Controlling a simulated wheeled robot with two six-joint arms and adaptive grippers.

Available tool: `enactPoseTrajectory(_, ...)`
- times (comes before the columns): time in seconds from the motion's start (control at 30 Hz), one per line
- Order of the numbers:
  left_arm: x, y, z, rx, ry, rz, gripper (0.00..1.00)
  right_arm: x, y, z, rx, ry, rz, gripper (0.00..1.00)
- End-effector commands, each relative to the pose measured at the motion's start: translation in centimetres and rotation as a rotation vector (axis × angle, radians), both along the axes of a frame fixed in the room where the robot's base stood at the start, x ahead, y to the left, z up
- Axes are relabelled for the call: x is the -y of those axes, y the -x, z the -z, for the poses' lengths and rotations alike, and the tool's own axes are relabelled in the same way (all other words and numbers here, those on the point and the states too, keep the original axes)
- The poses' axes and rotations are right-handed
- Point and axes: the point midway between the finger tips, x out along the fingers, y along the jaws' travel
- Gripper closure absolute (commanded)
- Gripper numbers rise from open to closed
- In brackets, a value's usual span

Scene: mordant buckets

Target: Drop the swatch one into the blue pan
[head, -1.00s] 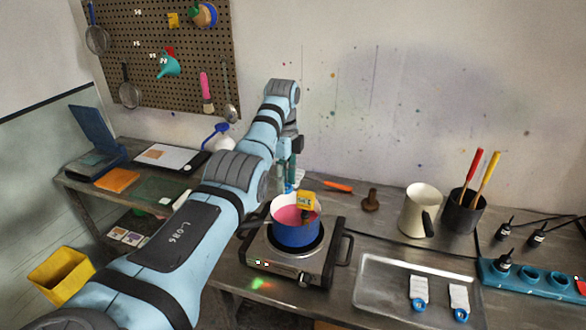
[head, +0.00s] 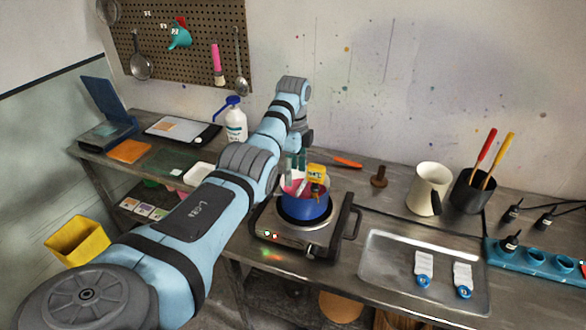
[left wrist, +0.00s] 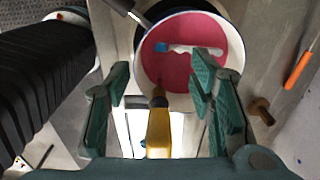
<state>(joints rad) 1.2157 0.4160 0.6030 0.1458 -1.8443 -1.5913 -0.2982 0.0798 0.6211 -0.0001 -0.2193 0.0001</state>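The blue pan (head: 304,208) stands on the hot plate and holds pink liquid; it shows from above in the left wrist view (left wrist: 149,82). A white swatch with a blue end (left wrist: 192,49), apparently swatch one, lies in the pink liquid. My left gripper (head: 293,172) is over the pan. In the left wrist view its fingers (left wrist: 160,88) are spread apart with no swatch between them. A yellow device (head: 316,172) sits at the pan's rim; it is between and below the fingers in the wrist view (left wrist: 158,130). My right gripper is out of view.
The hot plate (head: 288,237) has a side handle. A metal tray (head: 390,262) to the right holds two white swatches with blue ends (head: 424,265) (head: 462,277). A cream jug (head: 426,188), a dark pot with tools (head: 470,192) and an orange tool (head: 346,162) stand or lie behind.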

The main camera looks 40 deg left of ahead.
Motion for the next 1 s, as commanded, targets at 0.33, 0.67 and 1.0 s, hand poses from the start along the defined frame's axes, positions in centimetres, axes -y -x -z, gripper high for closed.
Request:
enactPoseTrajectory(0.33,0.0,-0.1,-0.9,0.002,-0.001,0.001,0.49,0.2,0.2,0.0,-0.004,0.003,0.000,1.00)
enactPoseTrajectory(0.67,0.1,0.1,-9.3,0.004,0.001,0.000,0.49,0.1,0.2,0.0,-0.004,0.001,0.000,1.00)
enactPoseTrajectory(1.0,0.1,0.2,-12.1,0.000,0.001,0.001,0.49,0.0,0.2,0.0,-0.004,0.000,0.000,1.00)
